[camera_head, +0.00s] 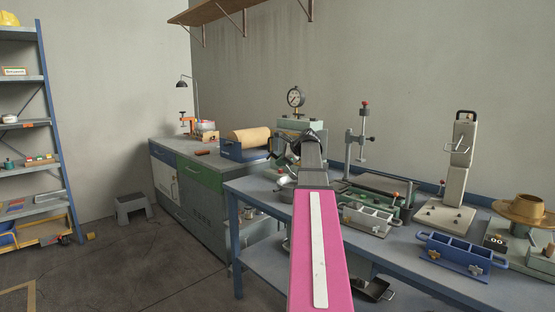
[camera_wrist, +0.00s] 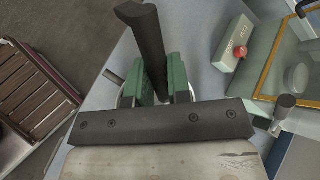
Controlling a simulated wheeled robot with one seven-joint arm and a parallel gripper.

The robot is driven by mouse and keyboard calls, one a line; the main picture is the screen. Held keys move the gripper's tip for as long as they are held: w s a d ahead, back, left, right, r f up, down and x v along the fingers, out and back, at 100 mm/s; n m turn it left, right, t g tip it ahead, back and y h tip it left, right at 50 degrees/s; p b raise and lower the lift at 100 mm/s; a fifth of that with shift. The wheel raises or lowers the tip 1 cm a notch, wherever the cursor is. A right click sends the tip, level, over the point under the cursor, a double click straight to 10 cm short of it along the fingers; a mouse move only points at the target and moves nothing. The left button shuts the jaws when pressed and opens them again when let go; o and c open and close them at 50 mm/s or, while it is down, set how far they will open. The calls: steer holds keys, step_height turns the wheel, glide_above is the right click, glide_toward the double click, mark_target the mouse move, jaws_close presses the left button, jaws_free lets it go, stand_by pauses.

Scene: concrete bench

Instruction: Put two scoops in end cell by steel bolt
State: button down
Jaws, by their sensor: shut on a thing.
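My gripper (camera_wrist: 161,88) is shut on a dark handle (camera_wrist: 146,38), which stands up between its green pads in the wrist view. The handle seems to be the scoop's; its bowl is hidden. In the head view my gripper end is over the bench's left part, near a round metal pan (camera_head: 285,184). A grey mould with several cells (camera_head: 368,218) stands on the bench right of my arm. A blue mould with several cells (camera_head: 455,252) stands further right near the front edge, with brass-looking bolts (camera_head: 474,269) on its front. I cannot tell which bolt is steel.
A press with a dial gauge (camera_head: 295,98) stands behind my gripper. A column stand (camera_head: 362,140) and a pale lever device (camera_head: 458,165) rise behind the moulds. A display (camera_head: 495,240) and a brown hat-shaped thing (camera_head: 524,209) are at right. Bench front (camera_head: 412,262) is fairly clear.

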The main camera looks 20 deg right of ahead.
steer(key=shift+s+d+f, duration=0.1)
steer(key=shift+d+f, duration=0.1)
steer(key=shift+f, duration=0.1)
step_height(320, 180, down, 6)
steer(key=shift+d+y, duration=0.2)
steer(key=shift+y, duration=0.2)
steer(key=shift+d, duration=0.1)
stand_by(0.7)
